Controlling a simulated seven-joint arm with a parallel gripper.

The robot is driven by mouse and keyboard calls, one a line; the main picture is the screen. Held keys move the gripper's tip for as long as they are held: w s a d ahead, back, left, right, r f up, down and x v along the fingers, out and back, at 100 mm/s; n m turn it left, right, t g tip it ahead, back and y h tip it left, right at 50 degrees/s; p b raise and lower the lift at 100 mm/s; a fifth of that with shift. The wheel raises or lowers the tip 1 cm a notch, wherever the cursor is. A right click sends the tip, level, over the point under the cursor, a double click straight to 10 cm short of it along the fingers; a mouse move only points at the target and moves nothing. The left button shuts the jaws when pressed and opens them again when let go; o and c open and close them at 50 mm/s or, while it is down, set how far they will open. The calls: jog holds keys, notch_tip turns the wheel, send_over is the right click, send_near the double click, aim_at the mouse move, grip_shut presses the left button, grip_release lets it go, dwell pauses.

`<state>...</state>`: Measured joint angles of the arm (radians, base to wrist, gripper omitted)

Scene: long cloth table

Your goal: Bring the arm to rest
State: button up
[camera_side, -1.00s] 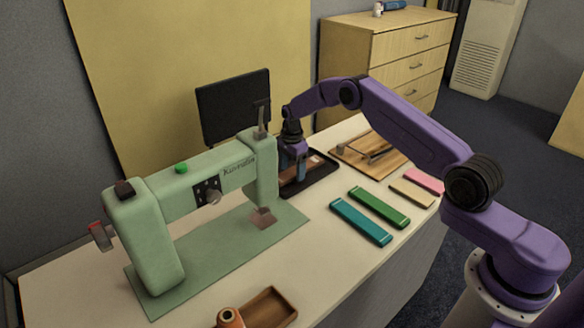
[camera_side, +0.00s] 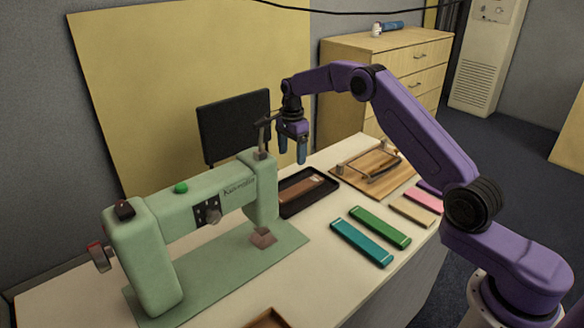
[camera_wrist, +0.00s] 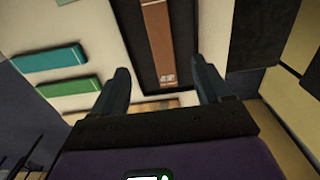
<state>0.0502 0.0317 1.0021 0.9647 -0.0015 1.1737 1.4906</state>
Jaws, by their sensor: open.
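My gripper (camera_side: 292,150) is open and empty, raised in the air above the black tray (camera_side: 289,213) with its fingers pointing down. In the wrist view my gripper (camera_wrist: 161,88) has its two fingers spread wide. A brown bar (camera_side: 300,189) lies in the tray. The bar also shows in the wrist view (camera_wrist: 157,35), below and between the fingers. The bar is apart from the fingers. My purple arm reaches in from the right over the table.
A green sewing machine (camera_side: 155,240) stands left of the tray. A teal bar (camera_side: 362,243), a green bar (camera_side: 380,228), a tan bar (camera_side: 411,210) and a pink bar (camera_side: 422,199) lie on the table (camera_side: 310,290). A wooden board (camera_side: 353,177) is behind. A dark screen (camera_side: 233,125) stands at the back.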

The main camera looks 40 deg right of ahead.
notch_tip(320, 180, up, 11)
jog(key=s+n+t+h, duration=0.1)
jog(key=n+t, duration=0.1)
jog(key=n, duration=0.1)
jog(key=s+a+r+n+t+y, duration=0.1)
jog(key=s+a+r+n, duration=0.2)
jog(key=s+a+n, duration=0.4)
jog(key=s+a+r+n+t, duration=0.1)
jog(key=s+a+r+n, duration=0.25)
jog(key=s, duration=0.45)
jog(key=s+f+n+g, duration=0.2)
jog(key=s+n, duration=0.6)
jog(key=s, duration=0.8)
jog(key=s+f+n+g, duration=0.1)
jog(key=s+f+n, duration=0.5)
jog(key=s, duration=1)
jog(key=n, duration=0.3)
jog(key=shift+s+d+g, duration=0.15)
jog(key=shift+s+g, duration=0.2)
jog(key=shift+g, duration=0.05)
